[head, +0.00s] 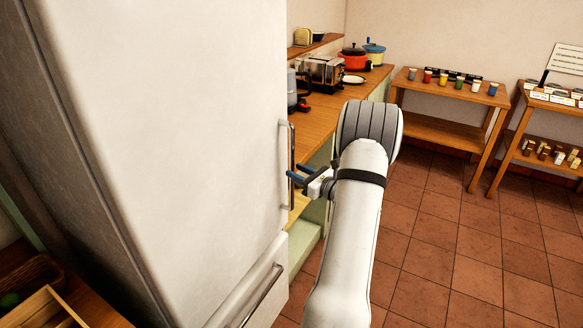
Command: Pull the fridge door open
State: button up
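The white fridge door (190,130) fills the left of the head view and looks shut. Its vertical metal bar handle (291,135) is on the door's right edge. My gripper (298,174) reaches in from the right at the handle's middle height. Its two blue fingertips are apart, with a gap between them, and overlap the handle in the picture. I cannot tell whether the bar lies between the fingers or whether they touch it.
A lower fridge compartment has its own handle (262,296). A wooden counter (325,118) with a toaster (325,72) and a red pot (353,57) runs behind the fridge. A shelf table (440,132) stands farther back. Tiled floor (440,250) at the right is clear.

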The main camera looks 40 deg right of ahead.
jog(key=shift+x, duration=1.45)
jog(key=shift+d, duration=0.1)
jog(key=shift+c, duration=0.3)
grip_shut()
